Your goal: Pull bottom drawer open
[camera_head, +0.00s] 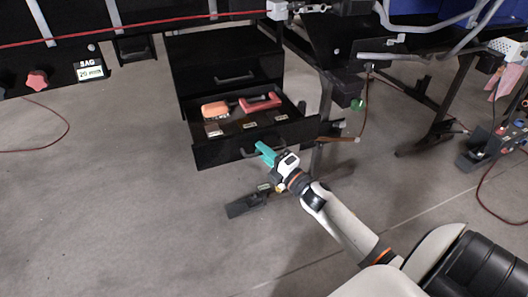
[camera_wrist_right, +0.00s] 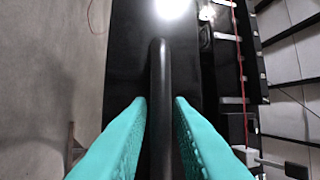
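The bottom drawer (camera_head: 222,153) of the black drawer unit is pulled out, its inside showing. An orange-handled object (camera_head: 215,109), a red tool (camera_head: 261,103) and small labelled pieces (camera_head: 213,130) are in it. My right gripper (camera_head: 265,152) is at the drawer's front, on its dark handle. In the right wrist view the black bar handle (camera_wrist_right: 160,80) runs between the two teal fingers (camera_wrist_right: 160,104), which are close on both sides of it. Part of the handle is hidden by the fingers in the head view. My left gripper is not in view.
A closed upper drawer (camera_head: 233,77) is above the open one. A black foot or bracket (camera_head: 248,203) is on the floor below my gripper. Table legs (camera_head: 325,105) stand to the right.

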